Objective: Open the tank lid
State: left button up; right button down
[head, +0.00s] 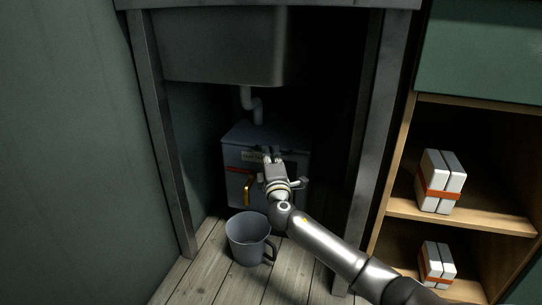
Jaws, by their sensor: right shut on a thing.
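The tank (235,182) is a blue-grey box under the sink, with a red stripe, a pale label and a brass-coloured handle (249,191) on its front. Its lid (245,133) looks down flat on top, below the white drain pipe. My right gripper (271,156) is at the front upper edge of the tank, right of the brass handle and apart from it. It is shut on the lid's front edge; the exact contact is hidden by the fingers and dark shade. My left gripper is not in view.
A grey mug (248,236) stands on the plank floor in front of the tank. The sink basin (223,50) and white pipe (251,103) are above. Metal posts (163,140) flank the opening. Shelves at right hold white strapped blocks (439,162).

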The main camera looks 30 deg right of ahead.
jog(key=s+a+p, duration=0.2)
jog(key=s+a, duration=0.2)
jog(key=a, duration=0.1)
jog(key=shift+s+p, duration=0.15)
jog(key=shift+p, duration=0.25)
jog(key=c, duration=1.5)
grip_release()
jog(key=v, duration=1.2)
jog(key=shift+f, duration=0.1)
